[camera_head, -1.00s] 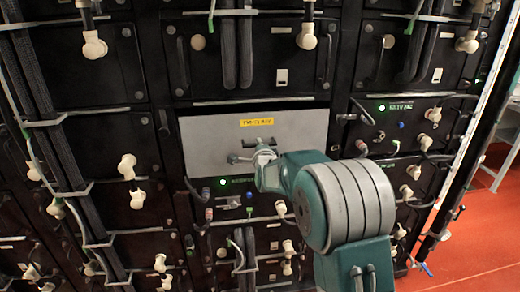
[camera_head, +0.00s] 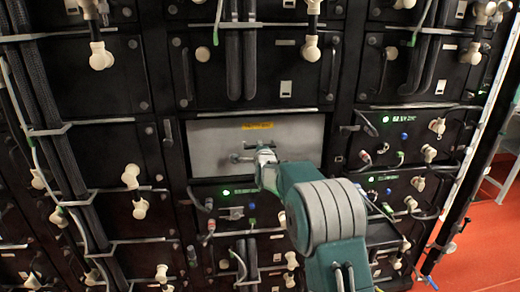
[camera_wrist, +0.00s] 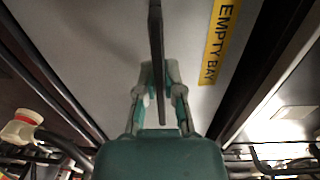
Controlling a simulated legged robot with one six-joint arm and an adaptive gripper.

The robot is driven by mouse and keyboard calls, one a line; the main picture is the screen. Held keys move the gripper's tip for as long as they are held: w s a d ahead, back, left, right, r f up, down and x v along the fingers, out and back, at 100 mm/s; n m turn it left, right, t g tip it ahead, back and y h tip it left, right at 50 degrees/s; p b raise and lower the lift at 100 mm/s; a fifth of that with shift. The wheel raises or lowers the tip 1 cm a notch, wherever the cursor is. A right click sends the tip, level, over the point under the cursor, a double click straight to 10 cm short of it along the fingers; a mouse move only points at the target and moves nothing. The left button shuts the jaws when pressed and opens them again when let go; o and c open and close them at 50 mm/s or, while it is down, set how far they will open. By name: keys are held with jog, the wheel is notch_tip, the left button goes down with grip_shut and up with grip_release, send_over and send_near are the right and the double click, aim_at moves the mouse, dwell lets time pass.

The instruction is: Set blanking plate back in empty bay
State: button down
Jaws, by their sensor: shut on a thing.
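The blanking plate (camera_head: 215,133) is a pale grey panel with a yellow label. It sits upright within the bay opening in the rack, and a dark rim shows around it in the head view. In the wrist view the plate (camera_wrist: 105,45) fills the middle, and its label reads "EMPTY BAY". My gripper (camera_head: 262,151) is in front of the plate's middle, at its handle. In the wrist view my gripper (camera_wrist: 158,80) has its fingers on both sides of the dark handle bar (camera_wrist: 155,35), shut on it. Whether the plate is fully seated cannot be told.
Battery modules with cream connectors (camera_head: 131,176) and black cables surround the bay. A module with green lit display (camera_head: 225,192) is just below, and another (camera_head: 405,120) is to the right. Thick black cables (camera_head: 240,60) hang above. Red floor (camera_head: 480,250) is open at right.

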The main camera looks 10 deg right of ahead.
jog(key=shift+f, duration=0.3)
dwell(0.4)
jog(key=c, duration=0.7)
grip_release()
jog(key=shift+f, duration=0.1)
